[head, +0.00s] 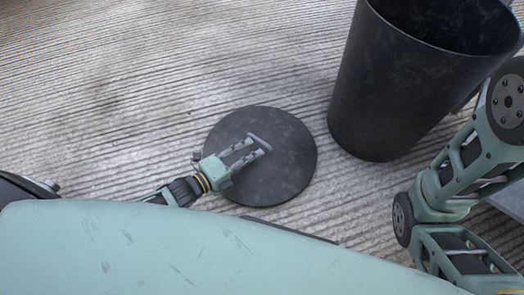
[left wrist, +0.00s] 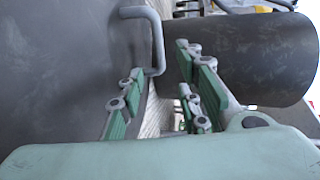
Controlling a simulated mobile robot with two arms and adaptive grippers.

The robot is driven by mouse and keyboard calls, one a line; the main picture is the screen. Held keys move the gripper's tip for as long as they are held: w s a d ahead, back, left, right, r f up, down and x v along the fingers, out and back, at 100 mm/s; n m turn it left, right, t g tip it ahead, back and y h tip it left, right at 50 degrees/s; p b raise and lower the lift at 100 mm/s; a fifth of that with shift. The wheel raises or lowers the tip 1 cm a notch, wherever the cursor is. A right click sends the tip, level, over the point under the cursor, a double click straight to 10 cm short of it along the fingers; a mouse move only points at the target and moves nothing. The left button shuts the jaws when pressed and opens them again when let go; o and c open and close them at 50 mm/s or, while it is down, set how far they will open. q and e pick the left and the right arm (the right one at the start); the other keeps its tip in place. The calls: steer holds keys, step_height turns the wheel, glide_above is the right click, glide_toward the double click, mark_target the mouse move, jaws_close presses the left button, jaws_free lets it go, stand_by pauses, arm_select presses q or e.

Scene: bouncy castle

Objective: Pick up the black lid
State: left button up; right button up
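The black lid (head: 285,175) is a flat round disc low over or on the ribbed floor in the head view; I cannot tell its exact height. A thin grey bar handle (head: 260,142) stands out from its face. My left gripper (head: 254,152) is in front of the lid with its fingertips by the handle. In the left wrist view, the lid (left wrist: 60,60) fills the left side and its handle (left wrist: 157,45) reaches between the fingertips, nearer the left finger. The fingers (left wrist: 158,82) are apart, with a clear gap. My right gripper is out of view.
A tall black bin (head: 400,80), open at the top, stands right of the lid, and also shows in the left wrist view (left wrist: 255,60). My right arm is at the right edge. Ribbed floor (head: 120,90) left of and beyond the lid is clear.

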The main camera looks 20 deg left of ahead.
mark_target(265, 143)
arm_select(q)
steer(key=shift+b+x, duration=0.5)
steer(key=shift+x, duration=0.55)
steer(key=b+x, duration=0.4)
steer(key=shift+w+f, duration=0.15)
steer(key=shift+w, duration=0.4)
jaws_close()
